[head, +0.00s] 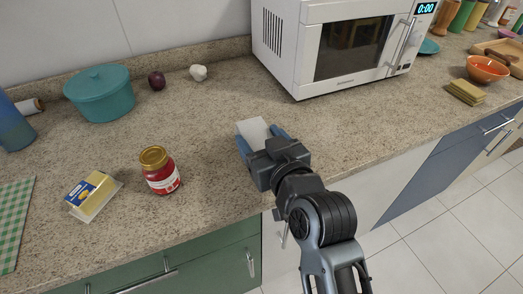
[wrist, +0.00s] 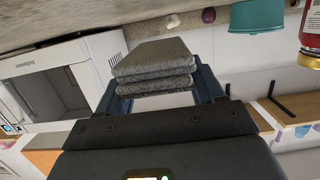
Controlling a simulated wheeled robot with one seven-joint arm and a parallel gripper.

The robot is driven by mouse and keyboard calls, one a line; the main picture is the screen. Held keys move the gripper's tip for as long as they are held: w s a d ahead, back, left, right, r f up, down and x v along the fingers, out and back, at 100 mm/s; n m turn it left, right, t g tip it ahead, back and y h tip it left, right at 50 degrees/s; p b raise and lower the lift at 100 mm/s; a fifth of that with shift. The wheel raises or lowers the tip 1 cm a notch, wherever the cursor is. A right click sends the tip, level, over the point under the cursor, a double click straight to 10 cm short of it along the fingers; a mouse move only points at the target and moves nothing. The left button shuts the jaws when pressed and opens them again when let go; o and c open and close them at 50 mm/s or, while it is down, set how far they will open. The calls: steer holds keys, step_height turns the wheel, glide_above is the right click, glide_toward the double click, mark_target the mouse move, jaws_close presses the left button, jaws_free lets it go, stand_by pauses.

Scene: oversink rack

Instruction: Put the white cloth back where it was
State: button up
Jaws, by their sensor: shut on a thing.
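The white cloth (head: 253,131) is between the blue fingers of my gripper (head: 262,137) in the head view, over the counter left of the microwave. In the wrist view the cloth (wrist: 155,62) looks grey and folded into stacked layers, with my gripper's fingers (wrist: 157,88) on either side of it. My gripper is shut on the cloth. Its lower part is hidden by my gripper in the head view, and I cannot tell whether it touches the counter.
A red jar (head: 161,171), a butter pack (head: 93,194) and a teal pot (head: 100,93) stand to the left. An onion (head: 156,80) and garlic (head: 198,72) lie by the wall. The microwave (head: 345,45) stands behind right. Yellow sponges (head: 466,92) lie further right.

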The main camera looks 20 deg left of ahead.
steer(key=shift+d+f, duration=0.1)
steer(key=shift+f, duration=1.75)
steer(key=shift+f, duration=0.2)
steer(key=o, duration=0.9)
steer(key=shift+o, duration=0.2)
steer(key=shift+r, duration=0.1)
steer(key=shift+r, duration=0.15)
steer(key=shift+s+d, duration=0.2)
steer(key=shift+d, duration=0.05)
steer(key=b+v, duration=0.1)
steer(key=v, duration=1)
